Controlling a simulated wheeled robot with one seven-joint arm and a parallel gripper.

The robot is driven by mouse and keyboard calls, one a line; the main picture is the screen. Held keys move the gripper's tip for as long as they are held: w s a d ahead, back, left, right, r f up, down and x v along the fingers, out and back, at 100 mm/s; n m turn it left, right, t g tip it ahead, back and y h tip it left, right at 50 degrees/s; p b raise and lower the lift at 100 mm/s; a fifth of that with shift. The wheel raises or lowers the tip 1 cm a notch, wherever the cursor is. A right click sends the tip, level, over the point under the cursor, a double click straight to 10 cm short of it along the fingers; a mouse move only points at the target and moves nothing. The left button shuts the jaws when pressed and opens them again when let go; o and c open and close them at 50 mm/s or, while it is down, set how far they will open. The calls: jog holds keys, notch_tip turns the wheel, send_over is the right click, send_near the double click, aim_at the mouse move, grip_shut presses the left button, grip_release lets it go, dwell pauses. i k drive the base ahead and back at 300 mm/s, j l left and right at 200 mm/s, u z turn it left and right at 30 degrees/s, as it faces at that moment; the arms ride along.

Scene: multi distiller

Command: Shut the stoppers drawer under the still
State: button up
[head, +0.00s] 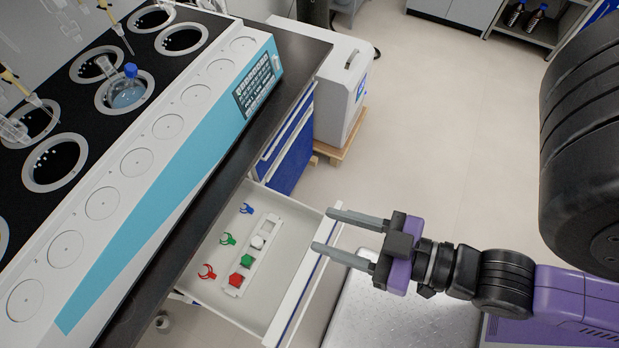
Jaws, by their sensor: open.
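The stoppers drawer (222,299) is pulled out from under the dark bench, below the still (135,160). Inside it lie a white rack (248,262) with red, green and white stoppers, and blue, green and red clips (228,239) beside it. Its white front panel with a blue stripe (296,296) faces right. My gripper (322,231) is open and empty. Its two grey fingers point left at the drawer front, near its far end. The fingertips appear at or just above the top edge of the front; I cannot tell whether they touch it.
Blue closed drawers (290,150) stand beyond the open one under the bench top (290,75). A white-grey machine (342,90) stands on a wooden base farther back. A metallic plate-like surface (385,305) lies below my arm. The floor (440,150) to the right is clear.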

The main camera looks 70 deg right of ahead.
aim_at(269, 297)
jog(key=l+u, duration=0.15)
jog(key=l, duration=0.45)
jog(key=l+u, duration=0.15)
jog(key=l, duration=0.45)
jog(key=k+l+u, duration=0.1)
jog(key=l, duration=0.45)
